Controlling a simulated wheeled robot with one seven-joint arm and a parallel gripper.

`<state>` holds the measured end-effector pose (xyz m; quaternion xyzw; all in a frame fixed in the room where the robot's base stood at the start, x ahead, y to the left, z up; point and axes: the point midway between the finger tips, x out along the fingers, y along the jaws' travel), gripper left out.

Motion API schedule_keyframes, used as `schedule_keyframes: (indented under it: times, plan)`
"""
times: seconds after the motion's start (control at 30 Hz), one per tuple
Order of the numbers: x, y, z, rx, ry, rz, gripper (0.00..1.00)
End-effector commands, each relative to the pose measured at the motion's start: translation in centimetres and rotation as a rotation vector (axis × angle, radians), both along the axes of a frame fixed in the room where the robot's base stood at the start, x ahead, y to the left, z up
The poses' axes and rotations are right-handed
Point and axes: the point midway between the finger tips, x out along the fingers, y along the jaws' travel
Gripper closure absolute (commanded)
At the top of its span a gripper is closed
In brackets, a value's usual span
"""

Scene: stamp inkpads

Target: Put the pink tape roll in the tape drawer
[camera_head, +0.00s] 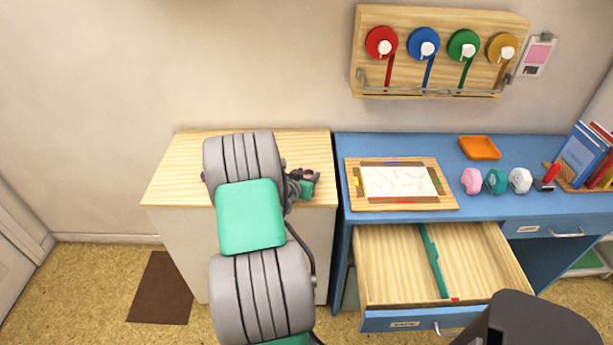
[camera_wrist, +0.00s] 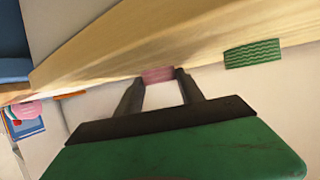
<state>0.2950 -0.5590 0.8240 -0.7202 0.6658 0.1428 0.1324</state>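The pink tape roll (camera_wrist: 158,75) shows between my fingertips in the wrist view, by the edge of the pale wooden top. My gripper (camera_wrist: 160,77) has its fingers apart, with the roll filling the gap; I cannot tell whether they press on it. In the head view my gripper (camera_head: 302,183) is over the wooden cabinet top, and my arm hides much of that spot. The tape drawer (camera_head: 390,287), labelled TAPE, is pulled out under the blue desk.
A green wavy-patterned roll (camera_wrist: 252,53) sits beside the pink one. The wooden cabinet (camera_head: 185,170) stands left of the blue desk (camera_head: 465,205). The desk holds a framed board (camera_head: 400,203), an orange tray (camera_head: 479,148), several stamps and books. A tape rack (camera_head: 440,75) hangs above.

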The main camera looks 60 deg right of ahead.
Motion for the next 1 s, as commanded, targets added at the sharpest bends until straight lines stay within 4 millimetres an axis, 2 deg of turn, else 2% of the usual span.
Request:
schedule_keyframes:
  times: [0.03,0.3,0.63,1.0]
  plan:
    - [0.0,0.0,0.0,0.0,0.0,0.0,0.52]
    - [0.0,0.0,0.0,0.001,0.0,0.0,0.32]
    - [0.0,0.0,0.3,0.003,0.002,0.0,0.32]
    - [-0.1,6.4,2.6,0.0,0.001,0.003,0.32]
